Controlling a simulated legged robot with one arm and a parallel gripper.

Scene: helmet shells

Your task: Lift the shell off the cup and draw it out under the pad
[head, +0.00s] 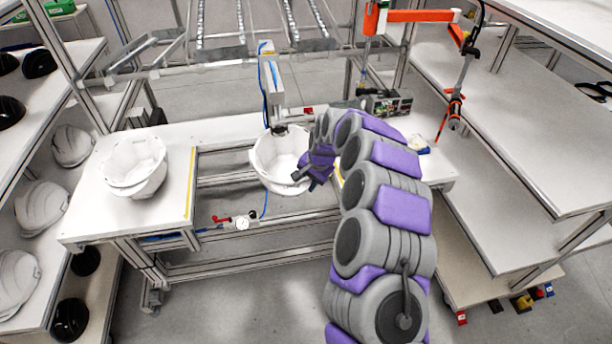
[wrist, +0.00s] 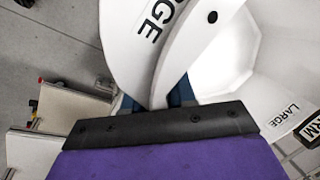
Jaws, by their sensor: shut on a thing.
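The white helmet shell (head: 272,165) is at the gap in the middle of the bench, open side up, below the upright pad unit (head: 273,90). The dark pad (head: 279,130) at its lower end is over the shell's opening; I cannot tell whether they touch. My gripper (head: 304,178) is at the shell's right edge. In the wrist view my gripper (wrist: 156,98) is shut on the rim of the white shell (wrist: 225,65), which bears the word LARGE. The cup is hidden, so I cannot tell whether the shell rests on it.
Stacked white shells (head: 134,165) stand on the left bench top (head: 95,218). A left rack (head: 45,160) holds white and black shells. A hanging orange-tipped tool (head: 455,110) is at the right. A gauge with a red valve (head: 240,222) sits below the shell. Right shelves (head: 515,190) are mostly bare.

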